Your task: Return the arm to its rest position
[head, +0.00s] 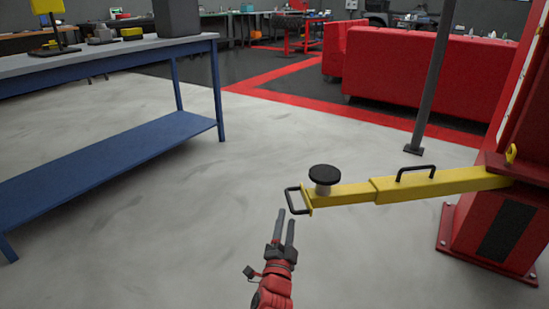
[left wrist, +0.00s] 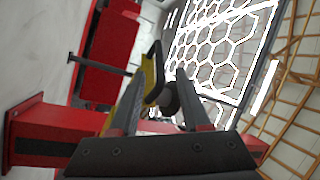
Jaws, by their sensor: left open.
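My left gripper (head: 285,222) reaches up from the bottom of the head view, with its two dark fingers apart and nothing between them. Its fingertips appear close to the black loop handle at the end of a yellow lift arm (head: 345,195); I cannot tell whether they touch. In the left wrist view the open fingers (left wrist: 155,98) frame part of the yellow arm (left wrist: 150,78) and its round black pad (left wrist: 168,98). My right gripper is in neither view.
The yellow arm extends from a red lift post (head: 492,228) at the right. A blue workbench (head: 110,150) stands at the left. A dark pole (head: 430,90) and a red sofa (head: 410,70) are behind. Grey floor between bench and lift is clear.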

